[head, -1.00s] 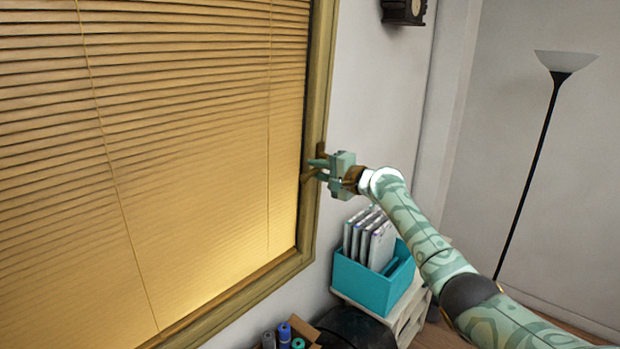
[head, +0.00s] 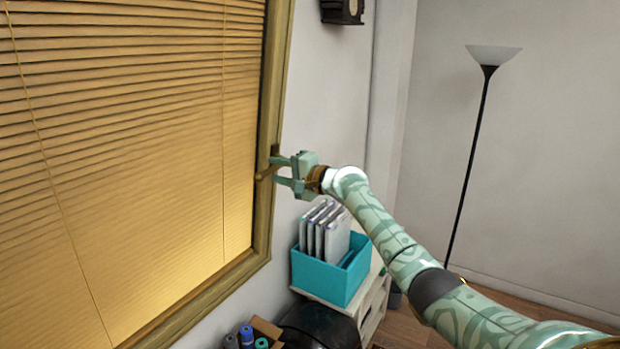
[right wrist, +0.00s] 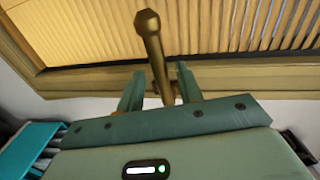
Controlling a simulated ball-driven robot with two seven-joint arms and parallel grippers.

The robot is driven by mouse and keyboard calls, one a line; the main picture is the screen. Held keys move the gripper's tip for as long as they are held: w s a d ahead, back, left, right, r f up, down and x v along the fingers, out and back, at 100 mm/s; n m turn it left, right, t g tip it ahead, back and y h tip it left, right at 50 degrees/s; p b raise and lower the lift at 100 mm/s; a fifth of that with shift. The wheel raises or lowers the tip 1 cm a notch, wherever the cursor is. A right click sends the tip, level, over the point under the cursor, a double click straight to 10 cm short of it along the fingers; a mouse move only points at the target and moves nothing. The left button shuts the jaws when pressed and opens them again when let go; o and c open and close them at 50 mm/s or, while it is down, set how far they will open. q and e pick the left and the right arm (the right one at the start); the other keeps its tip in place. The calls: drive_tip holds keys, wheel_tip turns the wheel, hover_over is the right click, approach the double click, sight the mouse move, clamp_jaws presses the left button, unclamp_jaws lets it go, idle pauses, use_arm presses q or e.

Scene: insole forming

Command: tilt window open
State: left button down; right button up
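The window (head: 262,215) has a wooden frame and lowered tan blinds (head: 130,150), on the left in the head view. Its brass handle (head: 267,172) sits on the right side of the frame; in the right wrist view the handle (right wrist: 153,50) stands between the two fingers, its knobbed end toward the top. My right gripper (head: 277,170) is at the handle with its fingers apart. In the right wrist view my right gripper (right wrist: 157,88) shows gaps between fingers and handle. The window looks closed against its frame. My left gripper is in neither view.
A teal box (head: 330,272) with upright white folders stands on a small cabinet (head: 372,312) below my right arm. A carton with blue rolls (head: 247,335) is at the bottom. A floor lamp (head: 470,160) stands at the right.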

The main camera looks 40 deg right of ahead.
drive_tip(key=b+v, duration=0.2)
drive_tip(key=v, duration=1.2)
drive_tip(key=shift+b, duration=0.3)
drive_tip(key=shift+d, duration=0.1)
